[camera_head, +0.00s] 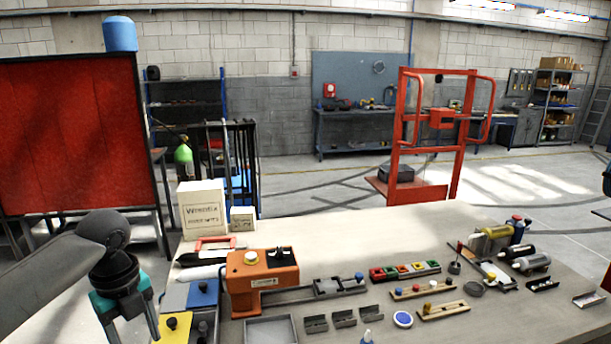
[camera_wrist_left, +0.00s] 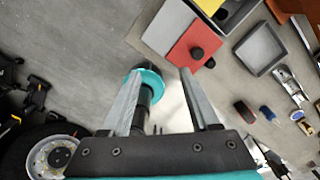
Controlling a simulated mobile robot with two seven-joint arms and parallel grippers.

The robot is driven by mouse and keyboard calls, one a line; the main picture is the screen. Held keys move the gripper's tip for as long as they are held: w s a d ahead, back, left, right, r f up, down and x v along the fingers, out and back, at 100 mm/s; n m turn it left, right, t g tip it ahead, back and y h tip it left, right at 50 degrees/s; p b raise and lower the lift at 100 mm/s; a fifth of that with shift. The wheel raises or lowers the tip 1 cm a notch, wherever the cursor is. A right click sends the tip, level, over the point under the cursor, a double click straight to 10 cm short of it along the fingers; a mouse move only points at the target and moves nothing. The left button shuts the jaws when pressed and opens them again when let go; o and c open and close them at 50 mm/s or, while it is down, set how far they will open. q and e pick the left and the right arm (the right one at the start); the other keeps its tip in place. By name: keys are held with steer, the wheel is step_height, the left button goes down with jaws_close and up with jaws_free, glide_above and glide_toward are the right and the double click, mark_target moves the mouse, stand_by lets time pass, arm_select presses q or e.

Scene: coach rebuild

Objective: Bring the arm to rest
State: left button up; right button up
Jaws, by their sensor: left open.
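My left arm comes in from the left in the head view, and its gripper (camera_head: 131,330) hangs fingers down at the left front of the workbench (camera_head: 470,325). The fingertips are cut off or close to the lower picture edge. In the left wrist view my left gripper (camera_wrist_left: 158,76) shows two fingers spread apart with nothing held between them. A teal ring (camera_wrist_left: 152,82) on a dark post shows behind the fingers; I cannot tell what it belongs to. My right gripper is in neither view.
Near the gripper lie a yellow lid (camera_head: 173,327) and a blue lid (camera_head: 203,293) with knobs. An orange machine (camera_head: 262,281), a grey tray (camera_head: 270,331) and many small parts cover the bench. A red panel (camera_head: 75,135) stands at left. Bare benchtop lies at the right front.

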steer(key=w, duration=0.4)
arm_select(q)
steer(key=s+d+f+n+t+h, duration=0.1)
steer(key=s+d+f+n, duration=0.45)
steer(key=d+f, duration=0.7)
steer(key=s+d+n+t+h, duration=0.1)
steer(key=s+d+n+t, duration=0.1)
steer(key=s+d+n, duration=0.5)
steer(key=s+a+n+y, duration=0.2)
steer(key=s+a+n, duration=0.4)
steer(key=s+n, duration=0.4)
step_height(320, 180, down, 28)
steer(key=b, duration=0.7)
steer(key=s+a+f+g+b, duration=0.1)
steer(key=s+f+b, duration=0.2)
steer(key=s+f, duration=0.5)
steer(key=s+a+f+g+b, duration=0.1)
steer(key=s+f+b, duration=0.3)
steer(key=s+f, duration=0.4)
step_height(320, 180, down, 7)
steer(key=shift+s+a+r, duration=0.15)
steer(key=shift+a+r, duration=0.05)
steer(key=shift+a, duration=0.1)
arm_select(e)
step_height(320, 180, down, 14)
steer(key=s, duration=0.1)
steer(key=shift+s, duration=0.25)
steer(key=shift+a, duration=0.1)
